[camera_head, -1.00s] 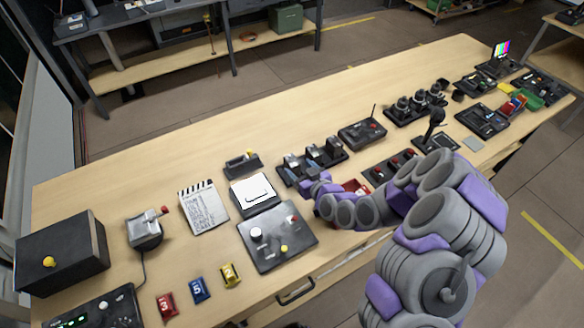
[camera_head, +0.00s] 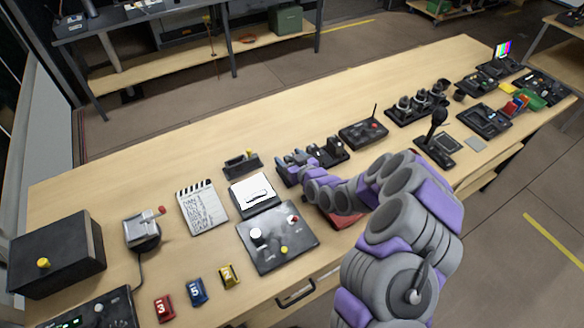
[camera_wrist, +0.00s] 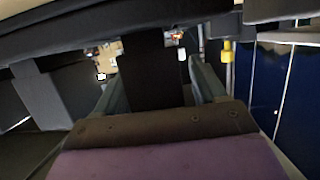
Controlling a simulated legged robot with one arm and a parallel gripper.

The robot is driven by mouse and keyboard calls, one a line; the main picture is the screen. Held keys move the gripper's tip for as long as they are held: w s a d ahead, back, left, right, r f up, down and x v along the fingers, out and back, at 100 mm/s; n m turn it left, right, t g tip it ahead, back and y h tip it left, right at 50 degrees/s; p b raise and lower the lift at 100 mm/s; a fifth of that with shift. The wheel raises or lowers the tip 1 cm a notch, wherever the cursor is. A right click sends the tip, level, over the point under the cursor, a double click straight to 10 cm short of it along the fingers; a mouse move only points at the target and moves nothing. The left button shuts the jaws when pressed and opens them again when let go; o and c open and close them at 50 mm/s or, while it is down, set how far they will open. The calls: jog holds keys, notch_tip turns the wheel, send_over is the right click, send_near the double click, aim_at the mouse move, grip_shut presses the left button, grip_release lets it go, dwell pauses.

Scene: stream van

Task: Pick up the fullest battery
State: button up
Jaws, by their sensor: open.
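A black rack (camera_head: 341,157) holding several dark upright blocks stands mid-table; the blocks look like batteries. One dark block (camera_head: 335,145) shows at the rack's right end. Charge marks are too small to read, so I cannot tell which is fullest. My gripper (camera_head: 290,159) is at the rack's left part and hides some of the blocks. In the wrist view my open gripper (camera_wrist: 156,85) has its two fingers either side of a dark upright shape (camera_wrist: 152,72), which may be a battery. Contact cannot be told.
A black box with an antenna (camera_head: 362,134) stands right of the rack. A small dark holder (camera_head: 242,163), a white-screened device (camera_head: 252,194) and a grey control panel (camera_head: 277,239) lie left and nearer. The wooden table (camera_head: 150,175) is clear along its far side.

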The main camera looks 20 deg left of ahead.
jog(key=shift+c, duration=0.5)
jog(key=c, duration=1.2)
jog(key=shift+o, duration=0.2)
jog(key=shift+w+r, duration=0.1)
jog(key=shift+r, duration=0.4)
notch_tip(320, 180, up, 3)
jog(key=shift+f+p, duration=0.15)
jog(key=shift+p, duration=0.35)
jog(key=s+f+p+v, duration=0.2)
jog(key=p+v, duration=0.6)
jog(key=v, duration=0.7)
jog(key=shift+s+f, duration=0.25)
jog(key=shift+f, duration=0.25)
